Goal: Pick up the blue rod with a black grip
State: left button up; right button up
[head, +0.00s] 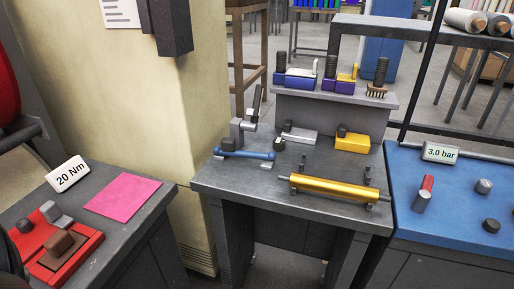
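A blue rod (250,155) lies roughly level near the left front of the grey middle bench (225,182), on small grey supports. A dark grip (228,144) shows at its left end; whether it is joined to the rod is hard to tell at this size. Neither of my grippers is in view.
A grey clamp with an upright dark handle (256,103) stands just behind the rod. A gold roller (330,188) lies on supports to its right. A grey block (300,135) and yellow block (352,143) sit behind. A blue bench (450,190) adjoins at right.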

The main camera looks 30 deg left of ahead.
aim_at(228, 147)
jog(key=i+j, duration=0.1)
jog(key=i+u, duration=0.35)
jog(key=i+j+u, duration=0.1)
jog(key=u, duration=0.25)
